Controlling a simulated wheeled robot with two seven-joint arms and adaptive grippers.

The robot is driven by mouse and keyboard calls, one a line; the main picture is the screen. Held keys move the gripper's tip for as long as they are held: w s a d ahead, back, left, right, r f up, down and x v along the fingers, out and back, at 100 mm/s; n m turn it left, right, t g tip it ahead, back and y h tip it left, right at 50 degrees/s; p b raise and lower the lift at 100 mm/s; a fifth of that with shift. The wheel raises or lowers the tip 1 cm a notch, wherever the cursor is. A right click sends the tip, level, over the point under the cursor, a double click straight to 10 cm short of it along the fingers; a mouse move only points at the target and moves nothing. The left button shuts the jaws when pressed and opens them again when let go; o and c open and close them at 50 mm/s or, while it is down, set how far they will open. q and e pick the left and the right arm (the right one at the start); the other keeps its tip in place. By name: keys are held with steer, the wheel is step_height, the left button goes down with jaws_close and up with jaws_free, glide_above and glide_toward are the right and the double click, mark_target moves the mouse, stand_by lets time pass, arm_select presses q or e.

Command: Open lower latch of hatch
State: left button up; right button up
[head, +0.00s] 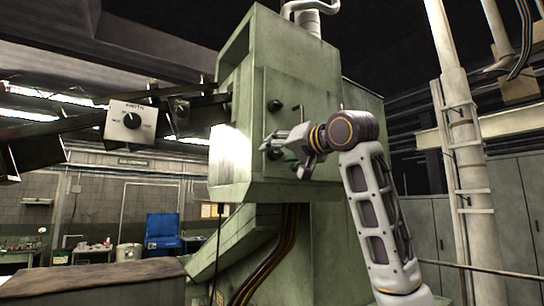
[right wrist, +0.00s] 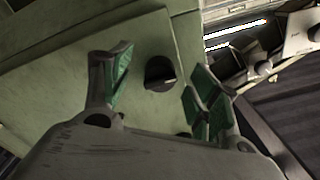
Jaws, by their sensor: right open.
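The hatch (head: 291,125) is a green panel on the side of the tall green machine. It appears closed. A dark round upper latch (head: 274,105) shows on it in the head view. My right gripper (head: 277,148) is at the lower part of the hatch, its fingers pointing left, and it largely hides the lower latch there. In the right wrist view, the lower latch (right wrist: 158,73) is a dark round knob with a flat bar. It lies between the open, green-padded fingers of the right gripper (right wrist: 160,66), and neither finger appears to touch it. My left gripper is not in view.
A small dark handle (head: 298,108) sticks out right of the upper latch. A white control box (head: 130,122) hangs on a dark beam at the left. Cables (head: 268,262) run below the hatch. A pale post (head: 462,150) stands at the right.

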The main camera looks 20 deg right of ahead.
steer(key=shift+n, duration=0.4)
jaws_close()
stand_by(0.4)
steer(key=shift+m, duration=0.3)
steer(key=m+b, duration=0.1)
steer(key=m, duration=0.3)
steer(key=shift+m, duration=0.6)
